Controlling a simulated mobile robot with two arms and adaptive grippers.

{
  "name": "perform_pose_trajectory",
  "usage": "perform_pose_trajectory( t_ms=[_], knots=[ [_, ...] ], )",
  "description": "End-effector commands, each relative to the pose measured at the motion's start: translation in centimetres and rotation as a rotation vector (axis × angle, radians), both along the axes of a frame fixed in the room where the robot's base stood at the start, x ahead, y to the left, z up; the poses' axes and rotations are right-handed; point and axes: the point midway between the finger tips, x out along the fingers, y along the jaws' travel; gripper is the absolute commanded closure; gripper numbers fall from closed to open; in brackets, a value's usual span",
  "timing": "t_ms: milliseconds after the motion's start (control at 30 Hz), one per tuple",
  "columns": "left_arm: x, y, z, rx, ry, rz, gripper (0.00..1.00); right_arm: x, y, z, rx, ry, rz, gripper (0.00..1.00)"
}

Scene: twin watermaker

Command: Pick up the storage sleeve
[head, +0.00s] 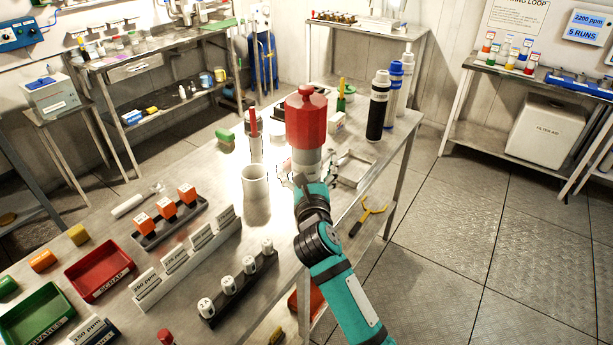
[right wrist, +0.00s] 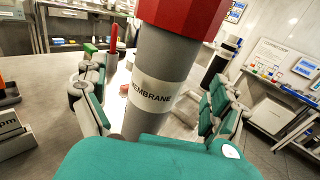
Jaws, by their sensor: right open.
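A grey cylinder labelled "MEMBRANE" with a large red cap, which looks like the storage sleeve (head: 307,162), stands on the metal bench. In the right wrist view the sleeve (right wrist: 168,62) fills the middle, its label facing me and its cap cut off by the top edge. My right gripper (head: 308,183) is at its lower part. In the right wrist view the fingers of the gripper (right wrist: 160,80) are open, one on each side of the sleeve. I cannot tell whether they touch it. The sleeve's base is hidden behind my gripper. My left gripper is not in view.
A white cup (head: 255,182) and a red-topped tube (head: 254,138) stand just left of the sleeve. A shallow metal tray (head: 352,170) lies to its right. Black (head: 378,107) and blue-capped (head: 393,90) bottles stand behind right. Racks and bins fill the bench's near left.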

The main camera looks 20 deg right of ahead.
Motion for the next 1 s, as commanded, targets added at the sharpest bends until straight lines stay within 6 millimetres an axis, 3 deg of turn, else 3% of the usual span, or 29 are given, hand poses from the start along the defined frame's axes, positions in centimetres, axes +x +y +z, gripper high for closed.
perform_pose_trajectory(
  t_ms=[367, 667, 1000],
  knots=[
    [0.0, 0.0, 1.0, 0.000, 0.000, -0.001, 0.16, 4.6, -1.3, 0.2, -0.002, -0.001, -0.001, 0.03],
    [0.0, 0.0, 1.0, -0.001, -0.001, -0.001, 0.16, 5.0, -1.4, 0.0, 0.000, 0.000, 0.000, 0.03],
    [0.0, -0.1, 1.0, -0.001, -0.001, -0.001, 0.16, 5.0, -1.4, 0.0, -0.001, 0.000, 0.000, 0.46]
  ],
)
